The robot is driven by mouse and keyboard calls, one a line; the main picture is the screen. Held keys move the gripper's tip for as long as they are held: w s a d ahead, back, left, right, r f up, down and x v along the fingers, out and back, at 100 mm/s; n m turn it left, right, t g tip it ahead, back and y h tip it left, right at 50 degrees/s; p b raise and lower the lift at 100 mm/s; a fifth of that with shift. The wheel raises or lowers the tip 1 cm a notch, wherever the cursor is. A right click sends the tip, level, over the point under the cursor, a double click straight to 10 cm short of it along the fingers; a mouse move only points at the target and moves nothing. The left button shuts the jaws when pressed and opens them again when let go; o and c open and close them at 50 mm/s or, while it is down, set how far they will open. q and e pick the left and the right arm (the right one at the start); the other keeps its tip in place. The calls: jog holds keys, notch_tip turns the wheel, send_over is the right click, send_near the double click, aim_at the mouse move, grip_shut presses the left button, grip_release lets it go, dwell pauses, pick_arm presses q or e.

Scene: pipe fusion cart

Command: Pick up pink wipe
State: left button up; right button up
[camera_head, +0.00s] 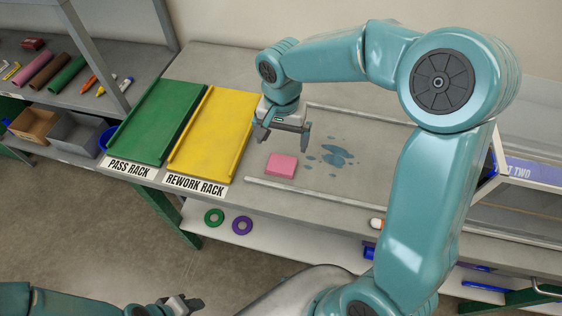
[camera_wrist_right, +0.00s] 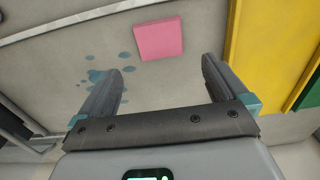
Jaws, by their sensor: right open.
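The pink wipe (camera_head: 282,165) is a flat square pad lying on the grey table, between the yellow rack and a patch of blue liquid spots. It also shows in the right wrist view (camera_wrist_right: 158,39), beyond the fingertips and roughly between them. My right gripper (camera_head: 285,138) is open and empty, above and behind the wipe in the head view, not touching it. Its two spread fingers show in the right wrist view (camera_wrist_right: 166,82). My left gripper (camera_head: 186,302) is low at the bottom left, far from the wipe; its jaw state is unclear.
Blue spots (camera_head: 335,155) lie right of the wipe. The yellow rework rack (camera_head: 213,135) and green pass rack (camera_head: 155,125) stand left. A raised pale strip (camera_head: 320,198) runs along the table front. A green ring (camera_head: 214,217) and purple ring (camera_head: 242,225) lie on the lower shelf.

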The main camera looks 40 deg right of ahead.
aim_at(282, 163)
notch_tip(282, 163, down, 3)
jog(key=shift+w+a+r, duration=0.1)
jog(key=shift+s+f, duration=0.25)
jog(key=shift+f, duration=0.25)
notch_tip(282, 163, down, 5)
jog(key=shift+w+r+p, duration=0.1)
jog(key=shift+w+p, duration=0.05)
jog(key=shift+p, duration=0.45)
jog(key=c, duration=0.9)
